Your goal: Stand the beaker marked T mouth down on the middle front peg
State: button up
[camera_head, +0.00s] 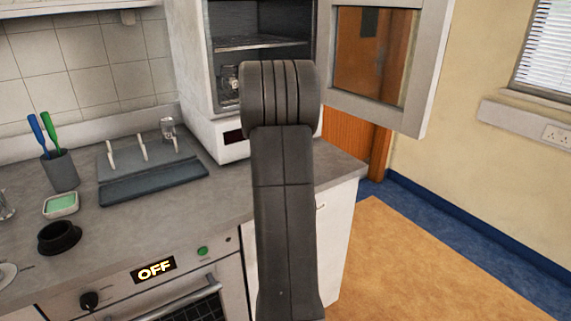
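A peg rack (121,174) stands on the worktop left of the open cabinet, with pale pegs and a dark front tray. The middle front peg (143,147) looks bare. A clear glass beaker (167,126) is at the rack's back right, seemingly over a peg. Another glass vessel (230,82) stands inside the open white cabinet, partly hidden by my arm. I cannot read a T on either, nor tell which way up the one in the cabinet is. My arm rises through the middle of the view; my gripper is hidden behind it or out of frame.
The white cabinet (188,60) has its door (428,70) swung open to the right. A grey cup (61,172) with two brushes, a green sponge dish (61,205) and a black ring-shaped holder (58,238) stand left. The worktop before the rack is clear.

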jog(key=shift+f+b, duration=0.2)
jog(key=shift+b, duration=0.1)
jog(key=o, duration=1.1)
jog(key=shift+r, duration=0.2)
